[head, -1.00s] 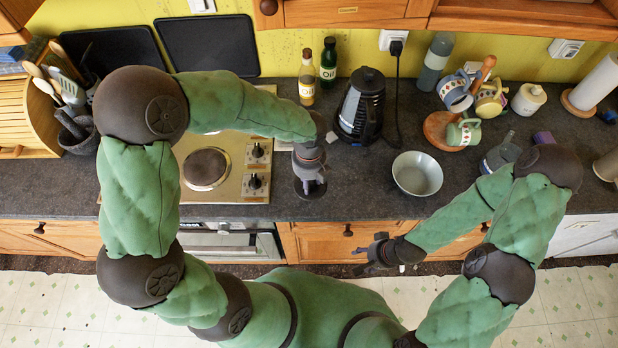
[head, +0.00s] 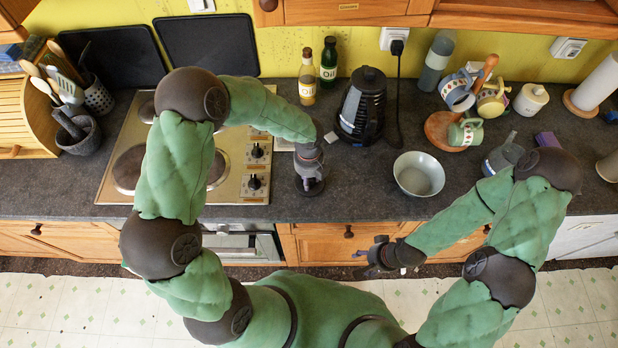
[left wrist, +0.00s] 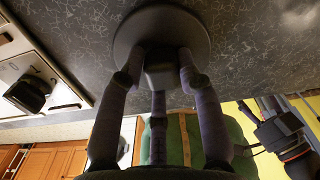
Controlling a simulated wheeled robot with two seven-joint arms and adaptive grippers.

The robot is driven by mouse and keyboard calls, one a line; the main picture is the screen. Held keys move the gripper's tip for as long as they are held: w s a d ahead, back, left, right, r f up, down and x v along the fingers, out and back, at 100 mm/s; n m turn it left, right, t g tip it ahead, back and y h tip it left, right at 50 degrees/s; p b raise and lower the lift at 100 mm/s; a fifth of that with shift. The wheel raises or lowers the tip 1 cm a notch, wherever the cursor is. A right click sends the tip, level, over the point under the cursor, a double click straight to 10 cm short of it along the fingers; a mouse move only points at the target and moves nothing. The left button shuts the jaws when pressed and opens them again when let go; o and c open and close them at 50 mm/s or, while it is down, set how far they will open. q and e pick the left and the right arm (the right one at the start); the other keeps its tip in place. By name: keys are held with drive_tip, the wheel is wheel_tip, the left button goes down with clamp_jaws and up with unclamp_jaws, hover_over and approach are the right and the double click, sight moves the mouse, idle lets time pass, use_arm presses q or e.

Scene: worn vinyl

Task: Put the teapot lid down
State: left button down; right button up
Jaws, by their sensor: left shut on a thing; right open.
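The teapot lid (left wrist: 134,36) is a dark round disc with a dark knob (left wrist: 160,66). My left gripper (left wrist: 160,78) is shut on the knob, its fingers around it. In the head view my left gripper (head: 309,176) points down over the dark grey counter, right of the hob and near the front edge, and largely covers the lid (head: 313,190). The lid is at or just above the counter; I cannot tell whether it touches. My right gripper (head: 378,252) is open and empty, in front of the counter edge. I cannot make out the teapot.
A white bowl (head: 419,174) stands right of my left gripper. A black kettle (head: 361,106) and two bottles (head: 328,63) stand behind. The hob (head: 232,170) is to the left. A mug tree (head: 444,131) is at the right. The counter between hob and bowl is mostly clear.

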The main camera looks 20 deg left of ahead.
use_arm(q)
drive_tip(key=shift+f, duration=0.15)
drive_tip(key=c, duration=0.8)
unclamp_jaws()
drive_tip(key=shift+c, duration=0.2)
wheel_tip(320, 180, up, 12)
drive_tip(key=p, duration=0.1)
drive_tip(key=shift+r+p, duration=0.2)
drive_tip(key=shift+p, duration=0.2)
